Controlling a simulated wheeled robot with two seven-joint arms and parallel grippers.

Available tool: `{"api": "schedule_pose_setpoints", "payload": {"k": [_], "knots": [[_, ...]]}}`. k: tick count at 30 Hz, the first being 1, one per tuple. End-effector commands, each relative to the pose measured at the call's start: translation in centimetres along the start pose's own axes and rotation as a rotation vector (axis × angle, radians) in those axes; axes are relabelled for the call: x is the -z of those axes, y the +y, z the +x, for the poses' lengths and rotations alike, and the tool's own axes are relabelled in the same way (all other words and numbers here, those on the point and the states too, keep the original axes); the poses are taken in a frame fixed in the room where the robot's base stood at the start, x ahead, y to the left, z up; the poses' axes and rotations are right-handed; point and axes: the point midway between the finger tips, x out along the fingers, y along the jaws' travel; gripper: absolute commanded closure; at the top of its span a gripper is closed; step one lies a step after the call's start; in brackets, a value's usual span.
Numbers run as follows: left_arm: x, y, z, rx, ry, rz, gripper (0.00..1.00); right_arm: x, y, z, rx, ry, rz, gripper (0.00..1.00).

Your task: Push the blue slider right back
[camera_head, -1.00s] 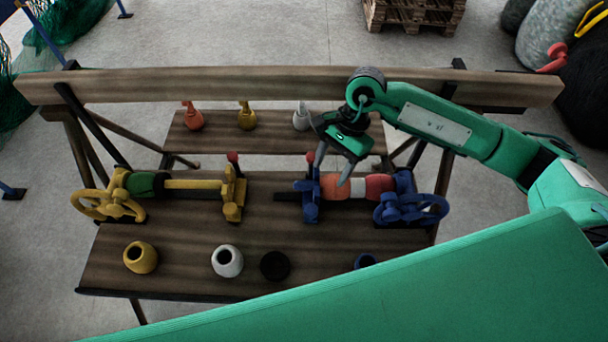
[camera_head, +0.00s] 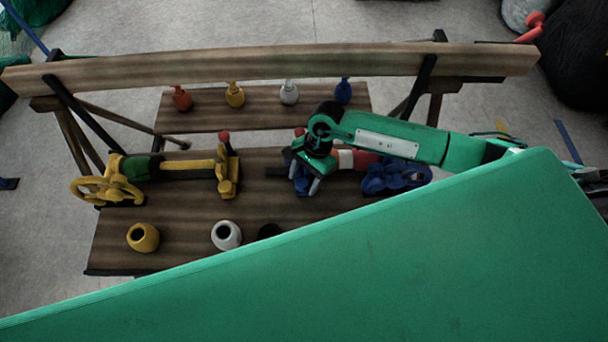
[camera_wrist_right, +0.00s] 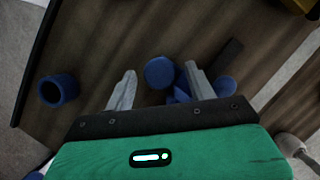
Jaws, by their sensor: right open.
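The blue slider (camera_head: 301,184) sits on the right-hand device on the bench, partly hidden by my right gripper, with its red knob (camera_head: 299,131) just behind. My right gripper (camera_head: 302,182) is open and over the slider. In the right wrist view, a round blue part of the slider (camera_wrist_right: 159,73) shows between the fingertips (camera_wrist_right: 160,69), and more blue parts lie beside the right finger. Whether the fingers touch it, I cannot tell. The blue handwheel (camera_head: 395,178) and the red and white roll (camera_head: 345,160) are to its right. My left gripper is not in view.
A yellow device (camera_head: 227,175) stands on the left. Yellow (camera_head: 143,237), white (camera_head: 226,235) and black (camera_head: 270,231) pots stand at the front; a blue pot (camera_wrist_right: 58,90) shows in the wrist view. Several small bottles stand on the back shelf (camera_head: 210,118). My green body covers the front right.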

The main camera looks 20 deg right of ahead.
Motion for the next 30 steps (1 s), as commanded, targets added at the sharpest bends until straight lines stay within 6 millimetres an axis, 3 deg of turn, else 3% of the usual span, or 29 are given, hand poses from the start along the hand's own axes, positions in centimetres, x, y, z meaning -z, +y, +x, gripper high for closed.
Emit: {"api": "schedule_pose_setpoints", "payload": {"k": [9, 18, 23, 30], "knots": [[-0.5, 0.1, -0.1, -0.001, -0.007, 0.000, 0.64, 0.0, 0.0, 0.3, 0.000, 0.000, 0.000, 0.44], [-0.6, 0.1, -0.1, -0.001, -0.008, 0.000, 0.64, 0.0, 0.0, 0.3, 0.000, -0.001, 0.000, 1.00], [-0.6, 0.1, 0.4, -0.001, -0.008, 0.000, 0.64, -0.3, -0.4, 0.6, 0.001, -0.002, -0.002, 1.00], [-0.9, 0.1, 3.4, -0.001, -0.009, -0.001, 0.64, -2.7, -3.2, 2.0, 0.005, -0.003, -0.004, 1.00]]}}
